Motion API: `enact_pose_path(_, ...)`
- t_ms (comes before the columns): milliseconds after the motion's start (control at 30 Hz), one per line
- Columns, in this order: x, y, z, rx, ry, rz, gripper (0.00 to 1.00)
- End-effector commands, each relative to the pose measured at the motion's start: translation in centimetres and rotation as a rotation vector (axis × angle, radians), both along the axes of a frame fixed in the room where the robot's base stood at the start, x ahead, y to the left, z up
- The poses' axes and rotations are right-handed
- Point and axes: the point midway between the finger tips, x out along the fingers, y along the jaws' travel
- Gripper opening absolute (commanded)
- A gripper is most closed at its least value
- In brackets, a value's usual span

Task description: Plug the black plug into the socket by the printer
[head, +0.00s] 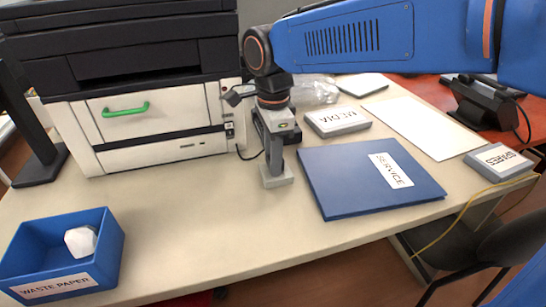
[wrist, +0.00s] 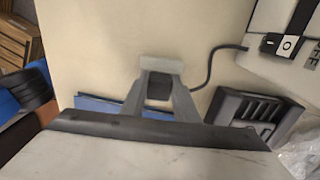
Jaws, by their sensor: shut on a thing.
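My gripper (head: 275,172) points down over the table just right of the printer's front. In the wrist view my gripper (wrist: 161,82) is shut with a dark piece, seemingly the black plug (wrist: 158,91), between its grey fingers. A black cord (wrist: 211,66) curves from the printer side to the fingers. The plug is mostly hidden in the head view. A pale grey block shows at the fingertips; I cannot tell if it belongs to the fingers. A black slotted unit (wrist: 254,112) lies beside the gripper, near the printer; I cannot tell whether it is the socket.
The white and black printer (head: 150,120) stands left of my gripper. A blue SERVICE folder (head: 345,180) lies close on the right, with a MEDIA box (head: 337,122) behind it. A blue waste paper bin (head: 105,240) stands front left. The table's front middle is clear.

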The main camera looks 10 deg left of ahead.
Motion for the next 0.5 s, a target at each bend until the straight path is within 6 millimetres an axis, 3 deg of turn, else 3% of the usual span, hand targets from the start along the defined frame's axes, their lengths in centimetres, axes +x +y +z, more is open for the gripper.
enact_pose_path(133, -0.01, 0.0, -0.24, 0.0, 0.001, 0.0, 0.08)
enact_pose_path(167, -0.01, 0.0, -0.23, 0.0, 0.001, 0.0, 0.35)
enact_pose_path(233, -0.01, 0.0, -0.21, 0.0, 0.001, 0.0, 0.49)
enact_pose_path(500, 0.0, 0.0, -0.18, 0.0, 0.001, 0.0, 0.49)
